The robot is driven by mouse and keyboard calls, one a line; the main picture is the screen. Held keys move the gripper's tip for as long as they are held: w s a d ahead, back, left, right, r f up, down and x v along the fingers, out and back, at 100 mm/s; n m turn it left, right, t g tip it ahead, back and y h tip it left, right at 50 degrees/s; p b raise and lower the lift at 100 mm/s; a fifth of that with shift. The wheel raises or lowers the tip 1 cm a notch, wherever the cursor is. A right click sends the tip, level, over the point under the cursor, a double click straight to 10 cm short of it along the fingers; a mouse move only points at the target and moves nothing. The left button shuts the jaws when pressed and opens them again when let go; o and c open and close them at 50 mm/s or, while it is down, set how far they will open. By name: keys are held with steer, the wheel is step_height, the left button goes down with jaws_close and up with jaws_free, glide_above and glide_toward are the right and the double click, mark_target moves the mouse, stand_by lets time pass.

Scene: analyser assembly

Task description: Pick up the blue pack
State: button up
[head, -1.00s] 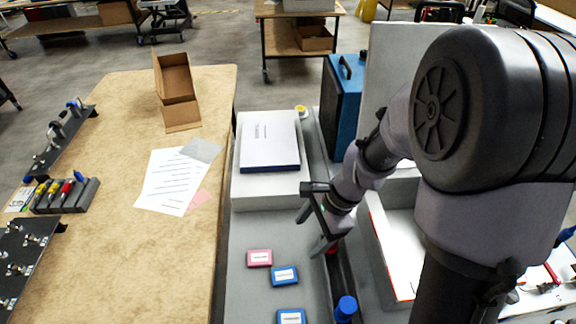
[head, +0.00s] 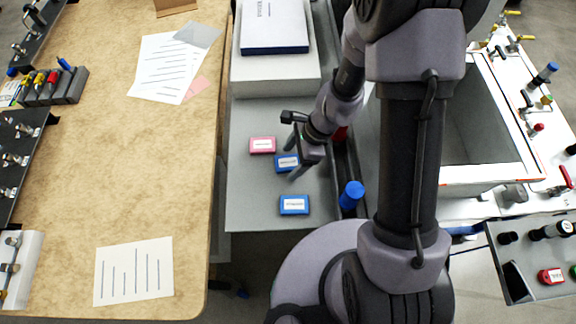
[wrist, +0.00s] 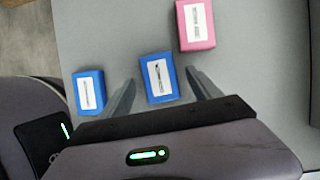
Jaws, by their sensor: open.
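Two blue packs with white labels lie on the grey surface. One blue pack (head: 284,163) is beside my gripper (head: 296,160) in the head view, partly hidden by it. In the wrist view this blue pack (wrist: 158,77) shows between the two open fingers of my gripper (wrist: 158,88), nearer their tips. Whether the fingers are level with it or above it I cannot tell. The other blue pack (head: 294,205) lies nearer in the head view and shows left of the fingers in the wrist view (wrist: 89,91). My gripper holds nothing.
A pink pack (head: 262,145) lies just beyond the middle blue pack. A white block with a blue-edged box (head: 274,48) stands behind. A blue-capped item (head: 351,194) stands to the right. A wooden table (head: 130,200) is left.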

steer(key=shift+r, duration=0.1)
steer(key=c, duration=1.5)
